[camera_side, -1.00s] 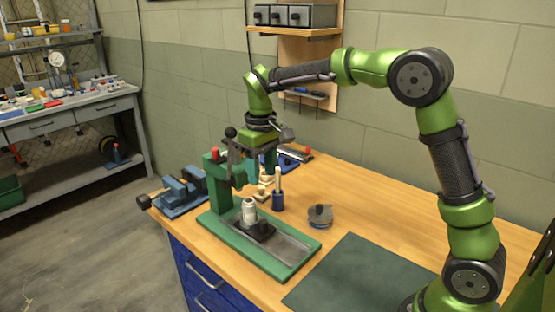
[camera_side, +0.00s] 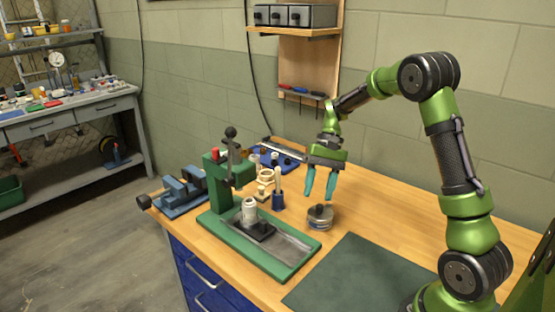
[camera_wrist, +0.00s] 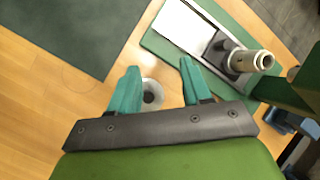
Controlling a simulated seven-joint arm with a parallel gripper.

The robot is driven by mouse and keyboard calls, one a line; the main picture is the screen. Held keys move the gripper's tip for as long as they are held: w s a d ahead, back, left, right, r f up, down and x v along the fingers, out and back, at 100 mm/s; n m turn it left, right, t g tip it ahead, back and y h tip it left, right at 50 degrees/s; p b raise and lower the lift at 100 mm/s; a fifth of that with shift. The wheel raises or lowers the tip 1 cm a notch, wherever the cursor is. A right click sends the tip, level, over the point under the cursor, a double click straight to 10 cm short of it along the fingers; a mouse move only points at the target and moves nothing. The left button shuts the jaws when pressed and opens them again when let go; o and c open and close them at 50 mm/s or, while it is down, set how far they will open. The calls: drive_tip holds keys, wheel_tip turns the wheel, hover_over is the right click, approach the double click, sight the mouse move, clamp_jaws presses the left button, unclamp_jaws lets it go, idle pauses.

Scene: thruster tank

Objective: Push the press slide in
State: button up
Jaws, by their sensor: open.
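The green press (camera_side: 217,182) stands at the left of the bench, its dark lever with a black knob upright on top. The press slide, a black block (camera_side: 259,230), sits on the grey track of the green base (camera_side: 293,263), at the press end, and carries a silver cylinder (camera_side: 249,210). In the wrist view the slide (camera_wrist: 222,53) and the cylinder (camera_wrist: 250,61) show at upper right. My gripper (camera_side: 319,198) is open and empty. It is right of the press, above a round grey tin (camera_side: 320,218), which shows between the fingers (camera_wrist: 153,87) in the wrist view.
A blue vise (camera_side: 182,190) stands left of the press. A blue cup with a pale-handled tool (camera_side: 278,199) and small wooden pieces stand behind the base. A dark green mat (camera_side: 360,275) lies at front right. The bench right of the tin is clear.

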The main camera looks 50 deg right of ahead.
drive_tip(key=s+d+f+m+t+y, duration=0.2)
drive_tip(key=s+f+m+t+y, duration=0.15)
drive_tip(key=m, duration=0.55)
drive_tip(key=w+a+f+m+t, duration=0.1)
drive_tip(key=w+a+m+t, duration=0.1)
drive_tip(key=w+a, duration=0.1)
drive_tip(key=w+a+f+m+t+y, duration=0.1)
drive_tip(key=w+a+f+m+t, duration=0.1)
drive_tip(key=w+a+m, duration=0.1)
drive_tip(key=w+a+f+m+t, duration=0.2)
drive_tip(key=w+a, duration=0.2)
drive_tip(key=a, duration=0.1)
drive_tip(key=shift+w+a+f+m+t, duration=0.2)
drive_tip(key=shift+w+a+m+t, duration=0.05)
drive_tip(key=shift+w+a+m, duration=0.15)
clamp_jaws()
